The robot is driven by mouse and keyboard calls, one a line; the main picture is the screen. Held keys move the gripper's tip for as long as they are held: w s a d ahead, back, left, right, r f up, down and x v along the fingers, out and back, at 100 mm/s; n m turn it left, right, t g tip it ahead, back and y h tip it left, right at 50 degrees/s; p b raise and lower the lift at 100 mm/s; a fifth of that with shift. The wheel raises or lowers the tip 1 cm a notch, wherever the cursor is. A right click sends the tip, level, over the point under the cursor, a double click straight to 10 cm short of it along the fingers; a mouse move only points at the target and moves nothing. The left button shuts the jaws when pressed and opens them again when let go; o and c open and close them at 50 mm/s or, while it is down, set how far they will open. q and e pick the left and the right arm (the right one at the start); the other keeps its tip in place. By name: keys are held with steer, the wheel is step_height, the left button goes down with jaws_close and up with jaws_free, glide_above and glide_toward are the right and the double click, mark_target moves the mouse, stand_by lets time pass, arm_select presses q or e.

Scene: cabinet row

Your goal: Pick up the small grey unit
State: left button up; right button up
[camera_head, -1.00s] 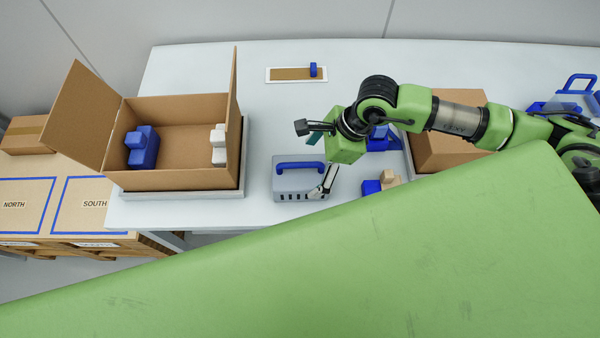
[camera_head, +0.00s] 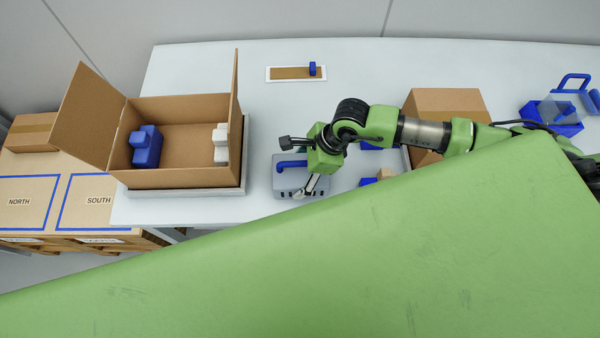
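The small grey unit (camera_head: 283,184) sits on the table right of the open cardboard box. It has a blue handle (camera_head: 288,164) on top and dark slots along its front. My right gripper (camera_head: 296,168) is over the unit's right part, reaching in from the right. Its fingers look spread, one dark at the upper left and one pale at the lower front near the unit's top edge. The handle's right end is hidden behind the gripper. Contact with the handle cannot be told. My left gripper is not in view.
The open cardboard box (camera_head: 180,179) holds a blue block (camera_head: 146,148) and a whitish block (camera_head: 220,150). A second cardboard box (camera_head: 445,103) stands right, behind my arm. A narrow tray (camera_head: 285,74) lies at the back. My green arm link covers the front.

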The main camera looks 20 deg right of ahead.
steer(key=c, duration=0.4)
steer(key=shift+c, duration=0.2)
steer(key=shift+r, duration=0.1)
